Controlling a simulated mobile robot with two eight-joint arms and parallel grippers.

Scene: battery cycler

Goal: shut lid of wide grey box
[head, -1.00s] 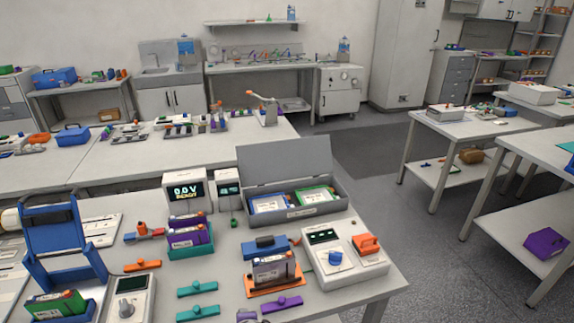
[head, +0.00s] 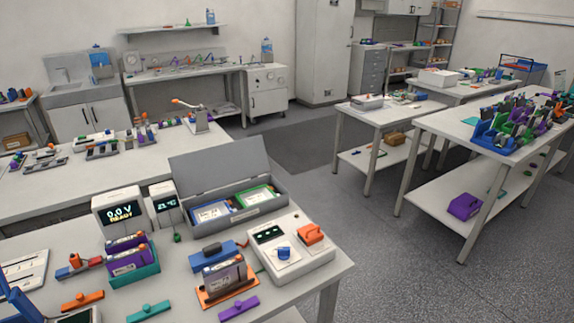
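The wide grey box (head: 268,207) stands at the back of the near bench with its lid (head: 218,166) open, tilted up and leaning back from the rear edge. Inside the box lie a blue-and-white pack (head: 211,212) and a green-and-white pack (head: 251,198), both below the rim as far as I can tell. Neither of my grippers shows in the head view, so nothing of mine is seen touching the box or lid.
A white device with an orange clamp (head: 311,234) stands close in front of the box. Display units (head: 120,205) stand to its left. A purple-grey cell in an orange holder (head: 224,275) and a blue clamp (head: 212,256) are in front. Grey floor is free to the right.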

